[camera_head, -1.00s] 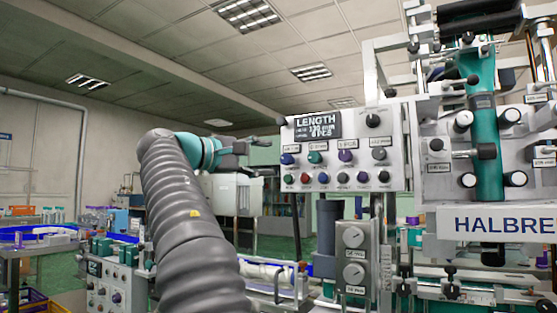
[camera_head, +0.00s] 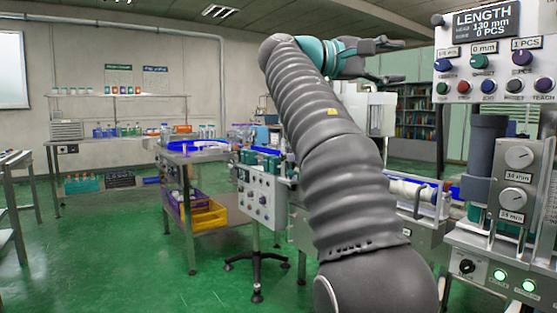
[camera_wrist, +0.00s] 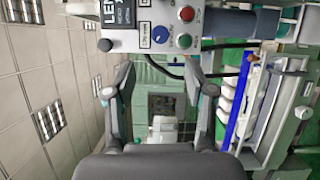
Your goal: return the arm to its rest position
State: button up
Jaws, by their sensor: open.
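My gripper (camera_head: 392,62) is at the upper right of the head view, at the end of my raised grey-sleeved arm. Its two fingers are spread and point right, toward the control panel (camera_head: 487,60) with the LENGTH display. In the wrist view my gripper (camera_wrist: 160,92) shows a finger on each side with nothing between them. The control panel (camera_wrist: 150,28) is beyond the fingers at the top of that view. From these frames I cannot tell whether a finger is near the panel in depth.
A steel table with a blue rim (camera_head: 190,147) and a control box on a stand (camera_head: 262,198) are left of my arm. A machine with dials (camera_head: 515,185) is at the right. A wall shelf (camera_head: 118,95) is at the back left. Green floor (camera_head: 120,255) is clear at front left.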

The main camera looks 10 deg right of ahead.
jog(key=w+a+f+n+t+y, duration=0.25)
jog(key=w+f+t, duration=0.25)
jog(key=w+f, duration=0.6)
jog(key=s+a+f+n+t+y, duration=0.1)
jog(key=a+f+y, duration=0.15)
jog(key=f, duration=0.65)
jog(key=a+f+y, duration=0.2)
jog(key=f+y, duration=0.2)
jog(key=f, duration=0.5)
jog(key=s+a+f+m+g+y, duration=0.1)
jog(key=s+a+f+y, duration=0.25)
jog(key=s+f, duration=0.4)
jog(key=s+a+f+m+y, duration=0.1)
jog(key=s+a+f+y, duration=0.2)
jog(key=s+a+f, duration=0.35)
jog(key=s+a+f+m+y, duration=0.1)
jog(key=s+f, duration=0.4)
jog(key=s, duration=0.3)
jog(key=s+a+f+m+y, duration=0.1)
jog(key=s+f, duration=0.4)
jog(key=s, duration=0.4)
jog(key=shift+s+f+t+y, duration=0.3)
jog(key=shift+y, duration=0.05)
